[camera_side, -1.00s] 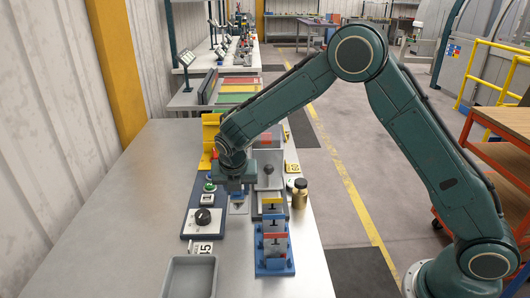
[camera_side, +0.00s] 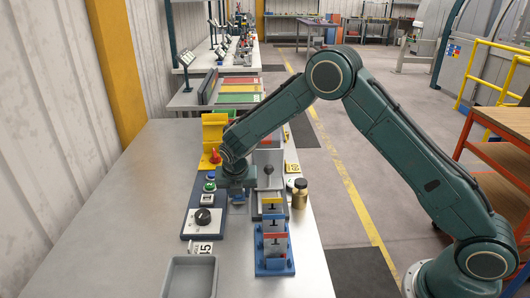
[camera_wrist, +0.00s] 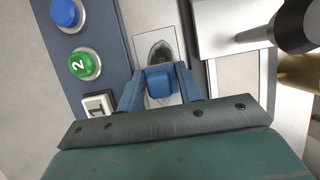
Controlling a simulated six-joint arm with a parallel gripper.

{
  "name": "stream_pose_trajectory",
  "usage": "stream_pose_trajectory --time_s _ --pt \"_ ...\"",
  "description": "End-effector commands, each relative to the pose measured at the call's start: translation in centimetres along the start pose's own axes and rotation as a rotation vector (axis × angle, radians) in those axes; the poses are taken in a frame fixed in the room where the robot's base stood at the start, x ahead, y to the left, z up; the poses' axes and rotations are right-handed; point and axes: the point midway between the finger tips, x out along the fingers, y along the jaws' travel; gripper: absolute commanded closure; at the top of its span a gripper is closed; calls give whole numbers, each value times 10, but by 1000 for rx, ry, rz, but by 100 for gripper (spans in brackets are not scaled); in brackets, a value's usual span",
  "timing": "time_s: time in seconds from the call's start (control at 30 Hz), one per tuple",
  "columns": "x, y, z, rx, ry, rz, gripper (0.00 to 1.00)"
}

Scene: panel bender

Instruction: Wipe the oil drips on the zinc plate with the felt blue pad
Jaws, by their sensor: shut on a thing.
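My gripper (camera_wrist: 160,76) is shut on the felt blue pad (camera_wrist: 160,84), which sits between its two blue fingers in the wrist view. The zinc plate (camera_wrist: 146,34) is a pale rectangle just beyond and under the pad. A dark, shiny oil patch (camera_wrist: 160,51) shows on it, right at the pad's far edge. The pad and fingers hide the near part of the plate. In the side view, my gripper (camera_side: 237,186) is low over the bench, between the button panel and a grey block. I cannot tell whether the pad touches the plate.
A dark panel with a blue button (camera_wrist: 66,13), a green button (camera_wrist: 83,65) and a white switch (camera_wrist: 98,105) lies close on the left. A grey tray (camera_side: 168,277) is nearer.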

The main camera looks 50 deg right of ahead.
Motion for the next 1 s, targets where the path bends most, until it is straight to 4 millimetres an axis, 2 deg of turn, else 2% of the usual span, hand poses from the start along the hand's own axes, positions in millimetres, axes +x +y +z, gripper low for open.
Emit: stream_pose_trajectory --time_s 0.57,1.0 --pt "21 -1 48 1 2 -2 86" --pt "5 0 10 -3 2 -1 86"
